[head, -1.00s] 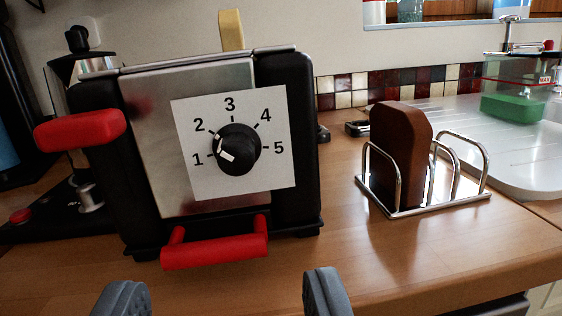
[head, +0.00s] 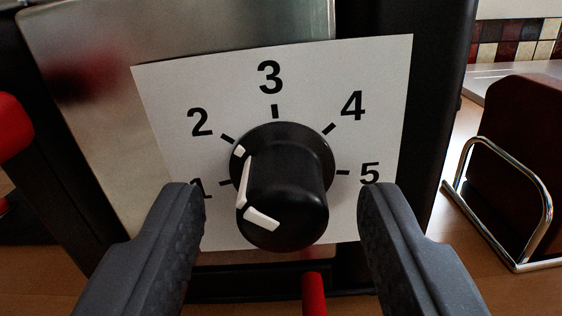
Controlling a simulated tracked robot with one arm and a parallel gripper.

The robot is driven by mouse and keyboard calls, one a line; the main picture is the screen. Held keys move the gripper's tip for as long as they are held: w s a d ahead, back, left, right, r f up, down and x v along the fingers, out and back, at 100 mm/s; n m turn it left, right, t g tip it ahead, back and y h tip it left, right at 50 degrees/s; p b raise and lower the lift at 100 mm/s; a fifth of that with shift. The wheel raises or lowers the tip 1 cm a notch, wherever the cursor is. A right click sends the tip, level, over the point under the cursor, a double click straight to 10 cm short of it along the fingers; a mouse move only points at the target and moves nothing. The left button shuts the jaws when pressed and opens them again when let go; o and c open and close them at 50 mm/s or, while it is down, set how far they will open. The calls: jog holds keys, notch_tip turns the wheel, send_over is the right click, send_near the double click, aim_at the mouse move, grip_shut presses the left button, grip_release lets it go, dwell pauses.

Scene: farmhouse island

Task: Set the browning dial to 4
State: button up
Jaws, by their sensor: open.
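The black browning dial (head: 290,190) sticks out from a white plate (head: 375,75) numbered 1 to 5 on the toaster front (head: 95,45). A white line runs along the knob, and its mark at the base sits close to the 2 tick. The 4 is at the upper right. My gripper (head: 280,192) is open, with one finger to the left of the knob and one to the right. Gaps show on both sides, and it looks apart from the knob. The left fingertip partly covers the 1; the right one is just below the 5.
A red lever (head: 314,294) is low on the toaster, below the dial. Another red handle (head: 12,128) is at the left edge. A wire rack (head: 532,262) holding a brown slice (head: 525,125) stands on the wooden counter to the right.

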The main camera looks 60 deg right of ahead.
jog(key=shift+w+d, duration=0.15)
jog(key=shift+d, duration=0.25)
jog(key=c, duration=1)
